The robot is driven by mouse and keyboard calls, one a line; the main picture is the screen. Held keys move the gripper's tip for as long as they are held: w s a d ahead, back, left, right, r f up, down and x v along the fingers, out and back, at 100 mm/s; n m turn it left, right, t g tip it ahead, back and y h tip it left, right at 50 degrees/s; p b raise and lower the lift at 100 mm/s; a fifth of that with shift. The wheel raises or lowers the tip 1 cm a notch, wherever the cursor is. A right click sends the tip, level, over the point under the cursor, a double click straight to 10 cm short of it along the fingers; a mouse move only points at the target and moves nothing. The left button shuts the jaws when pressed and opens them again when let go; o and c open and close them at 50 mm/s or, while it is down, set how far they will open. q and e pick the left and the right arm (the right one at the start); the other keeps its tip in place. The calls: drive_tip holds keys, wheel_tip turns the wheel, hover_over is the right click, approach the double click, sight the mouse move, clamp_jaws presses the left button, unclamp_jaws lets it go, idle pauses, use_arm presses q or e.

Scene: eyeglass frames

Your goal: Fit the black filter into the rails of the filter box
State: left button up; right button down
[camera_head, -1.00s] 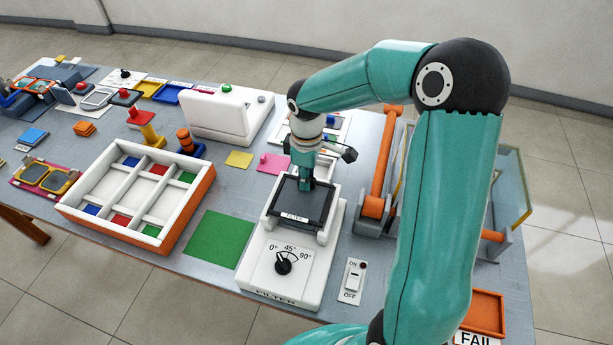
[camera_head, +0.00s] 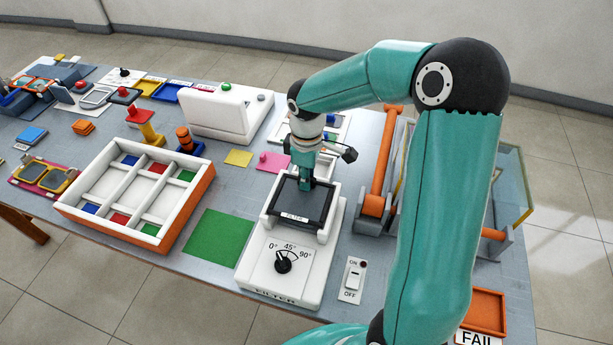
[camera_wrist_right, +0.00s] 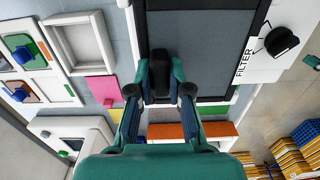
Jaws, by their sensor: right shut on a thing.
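The black filter (camera_head: 292,206), a dark frame with a grey pane and a FILTER label at its front, lies flat at the top of the white filter box (camera_head: 262,273). It also shows in the right wrist view (camera_wrist_right: 210,65). My right gripper (camera_head: 306,184) points down and is shut on the filter's dark grip piece; it also shows in the right wrist view (camera_wrist_right: 160,86). The filter and gripper hide most of the rails, so I cannot tell how deep the filter sits. My left gripper is not in view.
An angle dial (camera_head: 283,262) is on the box's front. An ON/OFF switch (camera_head: 352,280) and an orange-barred rack (camera_head: 377,180) stand to the right. A green mat (camera_head: 217,238) and a compartment tray (camera_head: 178,229) lie left.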

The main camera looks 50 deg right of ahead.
drive_tip(key=shift+f, duration=0.2)
drive_tip(key=c, duration=1)
unclamp_jaws()
wheel_tip(320, 180, up, 12)
